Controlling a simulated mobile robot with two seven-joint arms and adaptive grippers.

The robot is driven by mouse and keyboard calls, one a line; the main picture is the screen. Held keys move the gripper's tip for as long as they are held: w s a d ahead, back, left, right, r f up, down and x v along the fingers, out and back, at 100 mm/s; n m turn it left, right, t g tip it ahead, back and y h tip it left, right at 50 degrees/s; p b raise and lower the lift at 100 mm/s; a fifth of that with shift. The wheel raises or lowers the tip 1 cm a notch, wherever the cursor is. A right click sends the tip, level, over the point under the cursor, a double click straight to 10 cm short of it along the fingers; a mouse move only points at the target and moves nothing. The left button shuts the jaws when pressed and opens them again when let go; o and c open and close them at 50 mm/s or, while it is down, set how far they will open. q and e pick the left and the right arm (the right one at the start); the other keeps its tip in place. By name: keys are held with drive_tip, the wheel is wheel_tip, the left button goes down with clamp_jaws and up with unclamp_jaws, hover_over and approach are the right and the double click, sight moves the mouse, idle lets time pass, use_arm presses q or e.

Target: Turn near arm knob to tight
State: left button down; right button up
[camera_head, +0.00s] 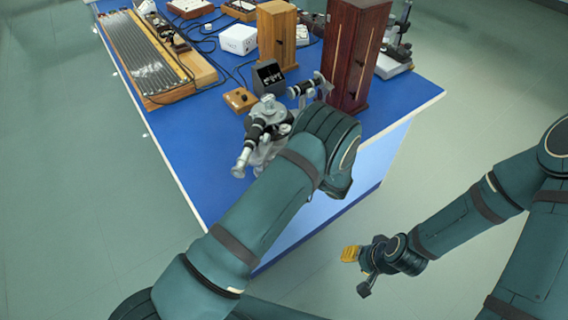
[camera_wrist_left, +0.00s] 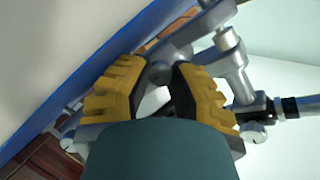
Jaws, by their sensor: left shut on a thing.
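The spectrometer (camera_head: 268,112), a grey metal instrument with black-and-silver tubes, stands near the front edge of the blue bench. My left arm reaches over it and hides its near side and my left gripper in the head view. In the left wrist view, my left gripper (camera_wrist_left: 158,76) has its yellow ribbed pads on both sides of a small dark grey round knob (camera_wrist_left: 159,72) and is shut on it. A grey metal arm of the instrument runs just beyond the knob. Any marking on the knob cannot be made out. My right gripper (camera_head: 358,272) is open and empty, low beside the bench.
A tall dark-red wooden cabinet (camera_head: 353,55) stands close right of the spectrometer. A lighter wooden case (camera_head: 277,35), a black box (camera_head: 268,77) and a small wooden block (camera_head: 240,99) stand behind it. The blue bench top (camera_head: 185,135) is clear to the left.

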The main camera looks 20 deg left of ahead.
use_arm(q)
drive_tip(key=shift+w+r, duration=0.1)
drive_tip(key=shift+r, duration=0.05)
drive_tip(key=c, duration=1.1)
unclamp_jaws()
drive_tip(key=shift+a, duration=0.1)
drive_tip(key=shift+s+d, duration=0.2)
drive_tip(key=shift+d, duration=0.25)
drive_tip(key=shift+v, duration=3.6)
drive_tip(key=shift+r, duration=0.1)
